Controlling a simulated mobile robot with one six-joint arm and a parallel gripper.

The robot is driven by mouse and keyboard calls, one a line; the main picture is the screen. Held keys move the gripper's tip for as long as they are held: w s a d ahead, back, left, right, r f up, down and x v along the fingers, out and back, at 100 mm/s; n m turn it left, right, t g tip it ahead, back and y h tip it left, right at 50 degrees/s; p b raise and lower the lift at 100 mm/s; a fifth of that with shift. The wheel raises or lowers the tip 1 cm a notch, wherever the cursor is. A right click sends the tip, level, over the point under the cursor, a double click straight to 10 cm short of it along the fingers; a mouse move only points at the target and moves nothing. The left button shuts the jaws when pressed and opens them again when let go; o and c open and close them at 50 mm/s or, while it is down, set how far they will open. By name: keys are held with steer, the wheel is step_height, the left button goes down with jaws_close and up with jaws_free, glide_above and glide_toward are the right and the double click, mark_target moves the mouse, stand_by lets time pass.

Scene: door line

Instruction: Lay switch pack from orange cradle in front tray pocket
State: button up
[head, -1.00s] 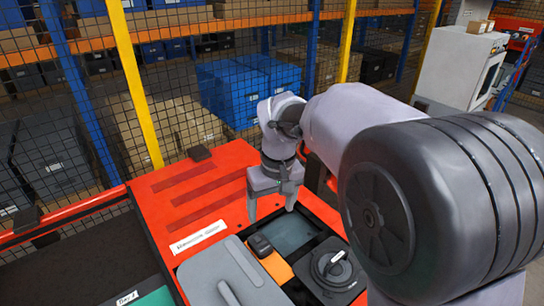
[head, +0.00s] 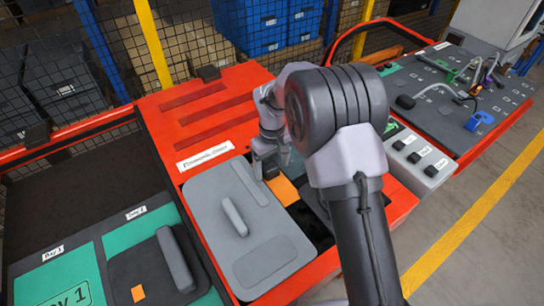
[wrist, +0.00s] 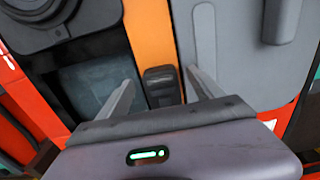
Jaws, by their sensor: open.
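The switch pack (wrist: 163,86) is a small black block at the end of the orange cradle (wrist: 150,35) in the wrist view. My gripper (wrist: 161,78) is open, with one finger on either side of the pack and visible gaps to it. I cannot tell how far down the fingers reach. In the head view my gripper (head: 264,164) is at the back end of the orange cradle (head: 284,189), and my arm hides much of that area. A green tray with two labelled bays (head: 63,277) lies at the lower left; which pocket is the front one is unclear.
A grey lid with a handle (head: 213,205) lies just left of the cradle. A dark plate with a grey handle (head: 140,275) covers part of the second bay. A dark panel with cables and switches (head: 450,95) stands at the right. Mesh fencing runs behind.

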steer(key=shift+f, duration=0.5)
jaws_close()
steer(key=shift+r+p, duration=0.3)
steer(key=shift+r, duration=0.15)
stand_by(0.6)
